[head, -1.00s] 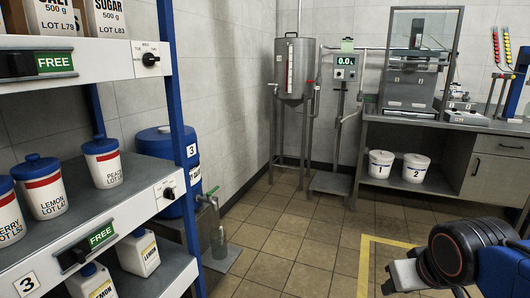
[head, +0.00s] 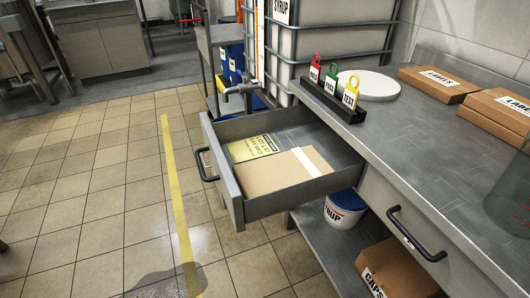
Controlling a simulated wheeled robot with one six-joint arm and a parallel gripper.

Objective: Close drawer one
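An open grey drawer (head: 235,200) sticks out to the left from under a steel bench, in the middle of the head view. Its black handle (head: 205,164) is on its front face. Inside lie a yellow printed card or sheet (head: 252,147) and a brown cardboard box (head: 265,178). A second drawer with a black handle (head: 416,234) sits flush in the bench at the lower right. No number is readable on either drawer. My gripper is not in view.
The bench top (head: 350,130) holds a tag rack (head: 325,100), a white disc (head: 368,84) and boxes (head: 440,82). A tub (head: 345,208) and a carton (head: 390,270) stand on the shelf below. Floor left of the drawer is free, with a dark wet-looking patch (head: 165,284).

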